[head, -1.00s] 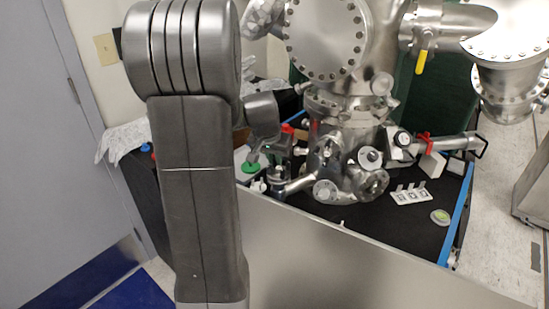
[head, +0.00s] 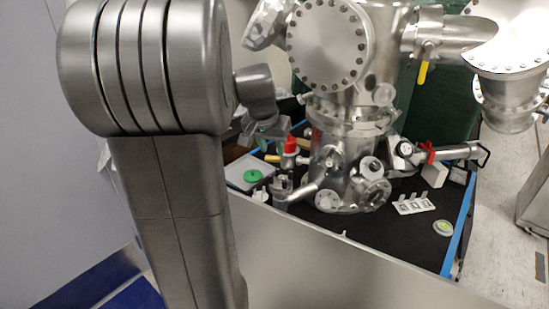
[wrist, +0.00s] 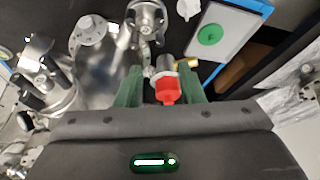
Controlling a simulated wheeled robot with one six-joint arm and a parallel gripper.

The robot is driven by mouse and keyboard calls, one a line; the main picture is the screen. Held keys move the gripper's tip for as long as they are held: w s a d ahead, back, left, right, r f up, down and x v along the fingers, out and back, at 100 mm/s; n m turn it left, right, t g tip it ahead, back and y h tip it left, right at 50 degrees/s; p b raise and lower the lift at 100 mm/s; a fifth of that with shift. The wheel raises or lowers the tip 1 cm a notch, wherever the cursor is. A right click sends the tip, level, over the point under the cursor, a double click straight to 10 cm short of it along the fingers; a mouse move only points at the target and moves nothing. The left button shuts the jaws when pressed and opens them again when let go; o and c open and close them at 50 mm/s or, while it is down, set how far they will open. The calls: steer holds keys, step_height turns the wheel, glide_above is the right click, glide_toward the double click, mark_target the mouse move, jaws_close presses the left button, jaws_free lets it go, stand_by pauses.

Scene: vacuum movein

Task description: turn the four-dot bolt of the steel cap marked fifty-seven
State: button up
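My gripper (wrist: 160,88) shows in the wrist view as two green fingers held apart. A red cap on a steel fitting (wrist: 167,90) shows between the fingers. I cannot tell whether they touch it. In the head view the red cap (head: 291,145) stands left of the steel chamber, below the end of my arm. Several round steel caps with bolts sit on the chamber, among them a lower one (head: 375,193) and a large upper one (head: 328,45). No number fifty-seven or four-dot mark is readable, so I cannot tell which cap is meant.
A pale board with a green disc (head: 251,177) lies left of the chamber. A small white tray (head: 413,204) and a round pale-green-topped item (head: 443,228) lie on the black bench (head: 400,237) at the right. A yellow-handled valve (head: 423,72) hangs upper right.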

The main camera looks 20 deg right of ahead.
mark_target(271, 179)
steer(key=shift+v, duration=1.75)
steer(key=f+n+g+y+p, duration=0.1)
steer(key=n+p, duration=0.2)
steer(key=n, duration=0.5)
steer(key=w+f+n+g+p, duration=0.1)
steer(key=n+p, duration=0.3)
steer(key=n, duration=0.4)
steer(key=d+f+n+g+y+p, duration=0.1)
steer(key=n+p, duration=0.3)
steer(key=n, duration=0.4)
steer(key=shift+w+f+y, duration=0.3)
steer(key=shift+w+f, duration=0.05)
steer(key=shift+f, duration=0.1)
steer(key=n, duration=0.2)
steer(key=f+n+p, duration=0.1)
steer(key=n, duration=0.1)
steer(key=shift+p, duration=0.3)
steer(key=shift+s+f+n, duration=0.1)
steer(key=shift+f+n, duration=0.2)
steer(key=shift+f, duration=0.05)
step_height(271, 179, down, 7)
steer(key=shift+r+p, duration=0.1)
steer(key=shift+p, duration=0.55)
